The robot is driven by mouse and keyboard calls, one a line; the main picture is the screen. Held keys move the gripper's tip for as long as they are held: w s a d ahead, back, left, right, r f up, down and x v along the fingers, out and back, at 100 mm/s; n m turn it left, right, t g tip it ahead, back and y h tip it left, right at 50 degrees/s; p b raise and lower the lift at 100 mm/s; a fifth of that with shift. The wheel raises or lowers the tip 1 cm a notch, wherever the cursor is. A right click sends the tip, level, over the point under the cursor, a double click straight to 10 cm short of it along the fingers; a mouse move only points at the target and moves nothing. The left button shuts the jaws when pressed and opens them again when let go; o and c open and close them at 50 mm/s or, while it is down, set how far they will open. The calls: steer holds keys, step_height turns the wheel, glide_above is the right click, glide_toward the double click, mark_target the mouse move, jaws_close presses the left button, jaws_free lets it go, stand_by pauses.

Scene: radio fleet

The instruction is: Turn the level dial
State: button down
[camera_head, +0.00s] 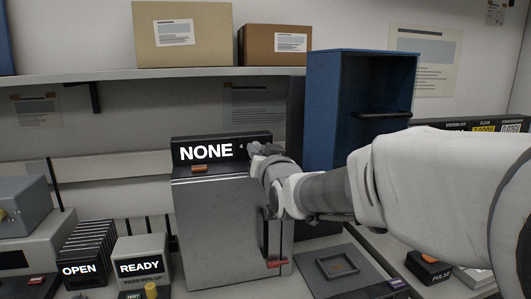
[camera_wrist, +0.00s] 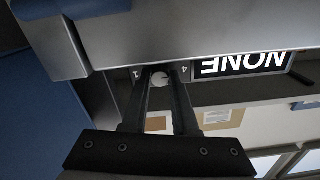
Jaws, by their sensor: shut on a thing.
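The level dial (camera_wrist: 158,80) is a small pale round knob with a line on it, between the marks 1 and 4 in the upside-down wrist view. My gripper (camera_wrist: 160,92) has its two dark fingers on either side of it and is shut on it. In the head view my gripper (camera_head: 261,152) is at the right end of the black display strip and hides the dial. The display (camera_head: 207,151) reads NONE. It tops a grey metal cabinet (camera_head: 215,215).
A tall blue open box (camera_head: 325,110) stands close right of my wrist. A shelf (camera_head: 150,76) with cardboard boxes runs above. A READY unit (camera_head: 141,262) and an OPEN rack (camera_head: 85,258) stand at left. A grey tray (camera_head: 340,268) lies at front right.

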steer(key=c, duration=1)
jaws_free()
steer(key=p+v, duration=0.1)
steer(key=v, duration=1.6)
steer(key=shift+s+r, duration=0.1)
steer(key=shift+s, duration=0.15)
steer(key=s+d+f+g+h, duration=0.5)
steer(key=s+d+f+g, duration=0.65)
steer(key=s+f, duration=0.35)
steer(key=shift+m, duration=0.4)
steer(key=r+p, duration=0.5)
steer(key=r, duration=0.1)
steer(key=r+p, duration=0.6)
steer(key=s+r+p, duration=0.1)
steer(key=r+p, duration=0.5)
steer(key=shift+s+d, duration=0.1)
steer(key=shift+d, duration=0.05)
